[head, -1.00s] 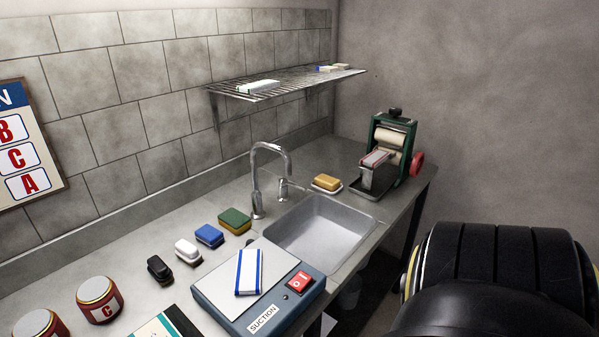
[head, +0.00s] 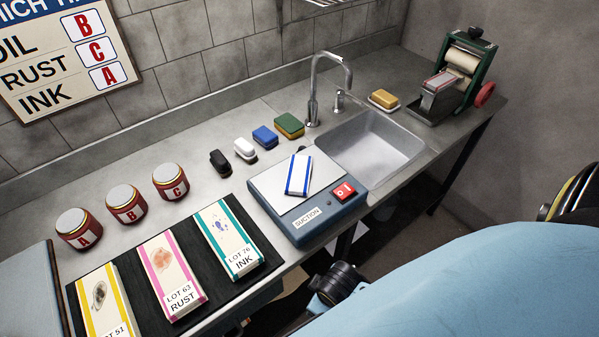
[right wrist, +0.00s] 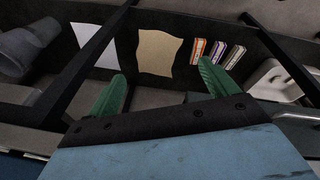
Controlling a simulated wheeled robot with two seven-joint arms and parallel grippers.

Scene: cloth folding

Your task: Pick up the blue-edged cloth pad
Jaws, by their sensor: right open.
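The blue-edged cloth pad (head: 298,176) is white with blue stripes along its long sides. It lies on the grey top plate of the suction box (head: 334,208) in the head view, with neither gripper touching it. My right gripper (right wrist: 162,86) shows in the right wrist view as two green fingers spread apart, with nothing between them. The right wrist view does not show the blue-edged pad. My left gripper is in no view.
Left of the suction box, yellow-, pink- and teal-edged pads (head: 228,238) lie on a black mat. Red-banded jars (head: 126,204), several small blocks (head: 265,136) and a sink (head: 370,150) line the counter. The right wrist view shows compartments with a tan sheet (right wrist: 158,52) and striped items (right wrist: 216,54).

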